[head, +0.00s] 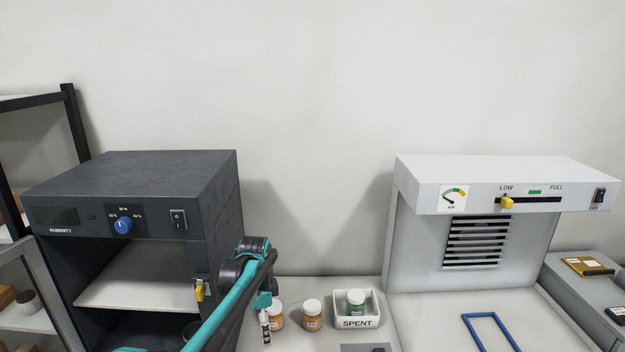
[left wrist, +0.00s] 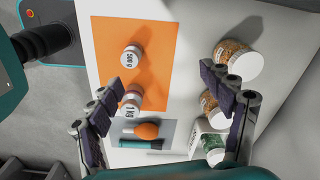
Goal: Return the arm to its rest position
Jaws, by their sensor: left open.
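My left arm (head: 232,300) comes in from the bottom of the head view and bends at its top beside the dark humidity cabinet (head: 150,180). In the left wrist view my left gripper (left wrist: 165,85) is open, its two dark padded fingers wide apart with nothing held between them. Beyond the fingers are an orange mat (left wrist: 165,35) with a 500 g weight (left wrist: 132,57) and a 1 kg weight (left wrist: 131,103). My right arm and gripper are not in view.
Two orange-filled jars (head: 312,314) and the SPENT box (head: 368,312) with a green jar (head: 356,300) stand right of my arm. A white fan hood (head: 480,190) is at right. An orange-bulbed tool (left wrist: 146,130) lies near the 1 kg weight. A shelf (head: 35,120) stands at left.

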